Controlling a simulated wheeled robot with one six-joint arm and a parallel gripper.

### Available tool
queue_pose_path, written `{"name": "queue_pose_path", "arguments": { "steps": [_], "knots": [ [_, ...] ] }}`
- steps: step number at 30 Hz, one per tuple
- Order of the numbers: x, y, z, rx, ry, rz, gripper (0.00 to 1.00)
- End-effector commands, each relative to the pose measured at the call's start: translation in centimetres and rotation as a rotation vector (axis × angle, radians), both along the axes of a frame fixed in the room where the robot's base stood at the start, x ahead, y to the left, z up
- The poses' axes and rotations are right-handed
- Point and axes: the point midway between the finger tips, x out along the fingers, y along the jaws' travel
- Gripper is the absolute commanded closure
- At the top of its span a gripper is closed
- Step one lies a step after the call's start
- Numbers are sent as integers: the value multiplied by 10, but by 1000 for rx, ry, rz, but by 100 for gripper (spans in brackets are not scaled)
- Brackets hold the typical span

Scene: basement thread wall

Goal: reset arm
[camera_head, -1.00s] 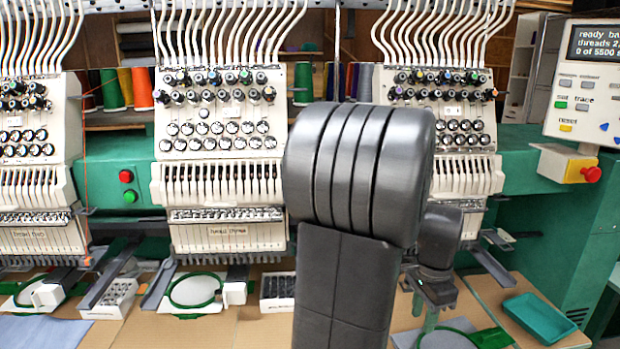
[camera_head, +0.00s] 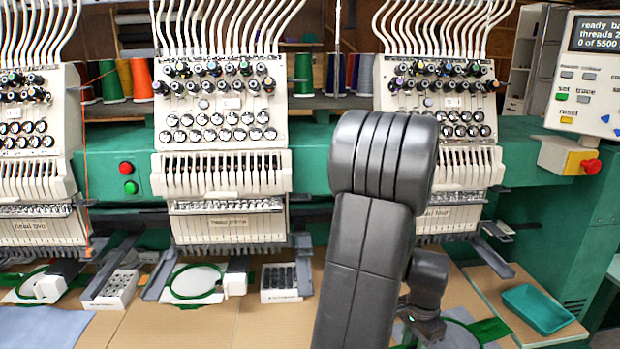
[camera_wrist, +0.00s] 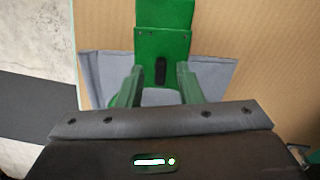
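My gripper (camera_wrist: 160,76) shows in the wrist view with its two green fingers apart and nothing visible clamped between them. It points down over a grey cloth (camera_wrist: 215,80) and a green hoop part (camera_wrist: 165,45) with a dark slot. I cannot tell how high the fingers are above them. In the head view, my dark grey arm stands bent in front of the right machine head, and its links hide most of the gripper. The green hoop (camera_head: 490,330) with grey cloth lies on the table beside my lower arm.
Embroidery machine heads (camera_head: 222,120) line the back. A control panel (camera_head: 590,80) and a red knob (camera_head: 591,166) are at right. A green tray (camera_head: 538,308), a box of dark bobbins (camera_head: 280,283), a white box (camera_head: 115,290) and another green hoop (camera_head: 195,283) sit on the table.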

Motion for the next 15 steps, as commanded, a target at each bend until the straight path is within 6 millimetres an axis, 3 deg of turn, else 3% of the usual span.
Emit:
{"name": "queue_pose_path", "arguments": {
  "steps": [15],
  "knots": [
    [0, 0, 1, 1, 2, 418, 67]
  ]
}}
